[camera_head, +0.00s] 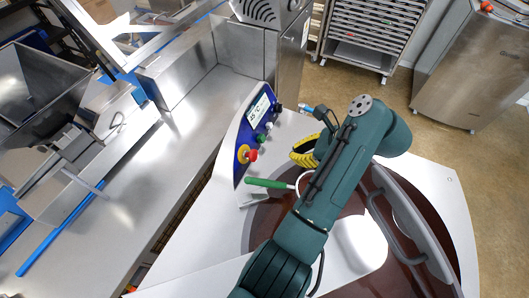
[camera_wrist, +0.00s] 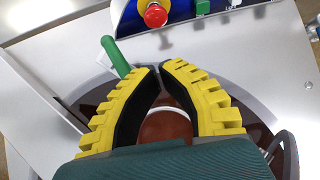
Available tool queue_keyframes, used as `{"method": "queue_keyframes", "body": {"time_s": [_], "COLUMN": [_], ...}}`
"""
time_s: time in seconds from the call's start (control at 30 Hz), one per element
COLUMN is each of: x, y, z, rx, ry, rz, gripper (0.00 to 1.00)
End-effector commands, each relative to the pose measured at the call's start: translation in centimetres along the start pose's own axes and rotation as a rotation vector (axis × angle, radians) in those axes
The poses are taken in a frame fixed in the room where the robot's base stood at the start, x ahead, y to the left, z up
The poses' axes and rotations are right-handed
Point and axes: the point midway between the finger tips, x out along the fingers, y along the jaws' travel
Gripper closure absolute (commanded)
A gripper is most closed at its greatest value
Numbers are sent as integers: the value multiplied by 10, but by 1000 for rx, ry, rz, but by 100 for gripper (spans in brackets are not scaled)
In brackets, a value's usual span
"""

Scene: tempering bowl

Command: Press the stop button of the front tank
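The red stop button (camera_head: 252,155) sits on a yellow base at the near end of the blue control panel (camera_head: 240,165) of the front tank (camera_head: 265,222). In the wrist view the red button (camera_wrist: 155,14) is at the top edge, beyond my fingertips. My gripper (camera_head: 297,157) has yellow ribbed fingers with black inner pads and is right of the panel, apart from the button. In the wrist view my gripper (camera_wrist: 159,68) has its tips together or nearly so, with nothing between them. The tank holds dark brown liquid, partly hidden by my arm.
A green-handled tool (camera_head: 268,183) lies at the tank rim, near my gripper; its handle (camera_wrist: 115,55) is left of my fingers in the wrist view. Other coloured knobs (camera_head: 262,138) and a lit display (camera_head: 258,110) line the panel. A steel counter (camera_head: 150,180) stands left.

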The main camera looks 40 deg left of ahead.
Motion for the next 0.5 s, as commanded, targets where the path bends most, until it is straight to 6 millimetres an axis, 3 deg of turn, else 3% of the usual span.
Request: {"method": "queue_keyframes", "body": {"time_s": [0.33, 0.5], "x": [6, 27], "y": [2, 3], "z": [-3, -3], "rx": [6, 5], "ry": [0, 0], "rz": [7, 10], "gripper": [100, 100]}}
